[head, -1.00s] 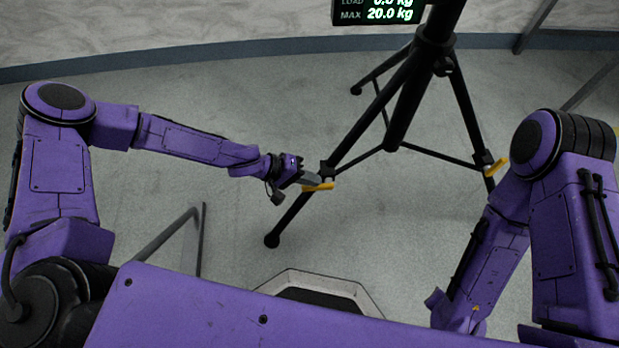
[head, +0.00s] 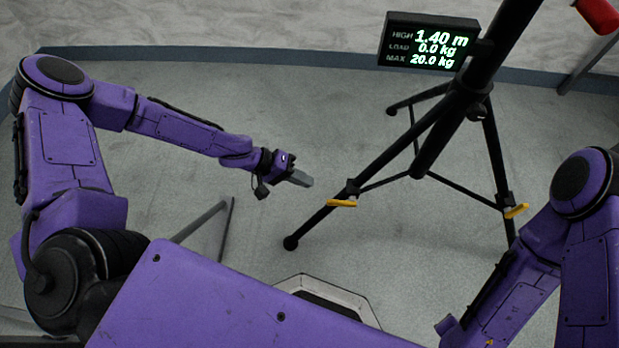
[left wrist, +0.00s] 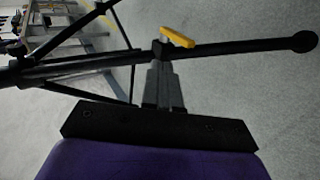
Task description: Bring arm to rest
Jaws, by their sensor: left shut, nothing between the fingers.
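My left arm reaches in from the left of the head view. Its gripper (head: 300,178) is shut and empty, a little left of a yellow lever (head: 342,203) on the leg of a black tripod stand (head: 433,160). In the head view a gap shows between the fingertips and the lever. In the left wrist view the shut fingers (left wrist: 163,75) point toward the tripod leg (left wrist: 230,46) and the yellow lever (left wrist: 178,37). My right arm is at the right edge of the head view; its gripper is out of the picture.
A display (head: 428,42) on the stand reads 1.40 m high, load 0.0 kg, max 20.0 kg. A second yellow lever (head: 516,211) is on another leg. A red object (head: 598,14) shows at the top right. Grey floor (head: 300,110) lies clear behind the left gripper.

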